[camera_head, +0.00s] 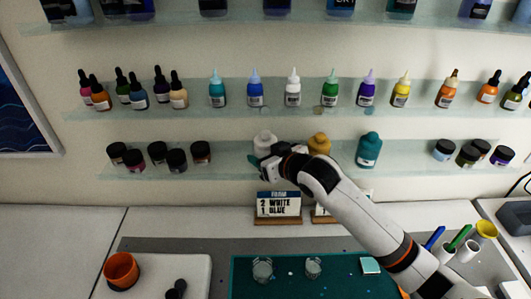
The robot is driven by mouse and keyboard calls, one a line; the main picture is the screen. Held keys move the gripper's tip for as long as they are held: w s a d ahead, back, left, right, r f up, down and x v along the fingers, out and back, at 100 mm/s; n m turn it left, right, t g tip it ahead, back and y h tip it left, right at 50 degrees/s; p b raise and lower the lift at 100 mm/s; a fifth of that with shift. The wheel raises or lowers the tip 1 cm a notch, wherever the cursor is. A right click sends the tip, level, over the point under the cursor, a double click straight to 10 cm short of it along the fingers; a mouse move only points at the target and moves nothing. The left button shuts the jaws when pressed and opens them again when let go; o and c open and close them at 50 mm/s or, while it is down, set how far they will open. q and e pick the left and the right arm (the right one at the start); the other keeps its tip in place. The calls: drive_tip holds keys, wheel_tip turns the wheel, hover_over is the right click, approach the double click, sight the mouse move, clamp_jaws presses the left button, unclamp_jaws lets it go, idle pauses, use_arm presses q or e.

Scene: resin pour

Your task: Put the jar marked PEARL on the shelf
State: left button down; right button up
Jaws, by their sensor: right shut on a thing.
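A white jar (264,140) is at the lower glass shelf (225,164), left of a gold jar (319,144) and a teal jar (368,150). Its lower part is hidden behind my right gripper (258,164), and no label can be read on it. My right arm reaches up from the lower right, and the gripper is shut on the white jar at shelf height. I cannot tell whether the jar's base touches the shelf. My left gripper is not in view.
Short dark-lidded jars stand at both ends of the lower shelf. Dropper bottles (255,92) line the shelf above.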

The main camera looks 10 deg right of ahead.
drive_tip(key=shift+w+d+f+p, duration=0.1)
drive_tip(key=shift+w+f+p, duration=0.1)
drive_tip(key=shift+w+p, duration=0.1)
drive_tip(key=shift+w+f, duration=0.1)
drive_tip(key=shift+f, duration=0.1)
drive_tip(key=shift+f, duration=0.1)
drive_tip(key=shift+f, duration=0.1)
drive_tip(key=o, duration=1.2)
